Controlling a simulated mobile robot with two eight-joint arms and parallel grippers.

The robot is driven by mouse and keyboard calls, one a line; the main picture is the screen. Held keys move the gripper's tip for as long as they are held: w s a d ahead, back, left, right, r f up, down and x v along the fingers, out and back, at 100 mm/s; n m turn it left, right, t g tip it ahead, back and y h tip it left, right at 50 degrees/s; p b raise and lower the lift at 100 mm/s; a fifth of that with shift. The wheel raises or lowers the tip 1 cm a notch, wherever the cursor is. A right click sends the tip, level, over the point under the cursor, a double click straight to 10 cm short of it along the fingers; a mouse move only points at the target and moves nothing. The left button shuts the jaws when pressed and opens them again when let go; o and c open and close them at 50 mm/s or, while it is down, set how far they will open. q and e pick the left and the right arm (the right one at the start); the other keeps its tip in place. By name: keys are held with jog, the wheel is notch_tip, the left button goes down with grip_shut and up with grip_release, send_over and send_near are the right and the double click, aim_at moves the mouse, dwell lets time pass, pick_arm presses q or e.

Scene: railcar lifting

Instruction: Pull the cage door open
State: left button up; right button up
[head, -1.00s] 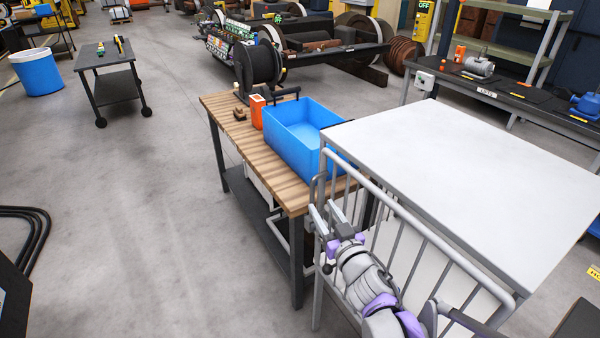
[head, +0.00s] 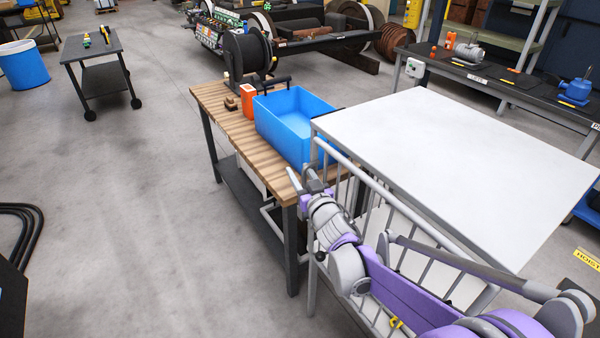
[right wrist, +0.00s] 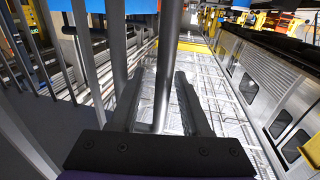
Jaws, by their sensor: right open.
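The cage (head: 460,150) has a flat white top and grey barred sides, at the right in the head view. Its barred front panel, the cage door (head: 405,212), has a grey tube rail and looks closed against the frame. My right gripper (head: 302,180) is at the panel's left end, near the upper corner. In the right wrist view, a vertical grey bar (right wrist: 172,60) runs between the open fingers of my right gripper (right wrist: 160,85). Whether a finger touches it I cannot tell. My arm covers part of the door. My left gripper is not in view.
A wooden-topped bench (head: 215,105) stands close to the cage's left, with a blue bin (head: 285,135), an orange box (head: 248,103) and a black spool (head: 248,55). A dark workbench (head: 490,80) stands behind. The floor at left (head: 130,220) is clear.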

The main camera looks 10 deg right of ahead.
grip_shut()
dwell(1.4)
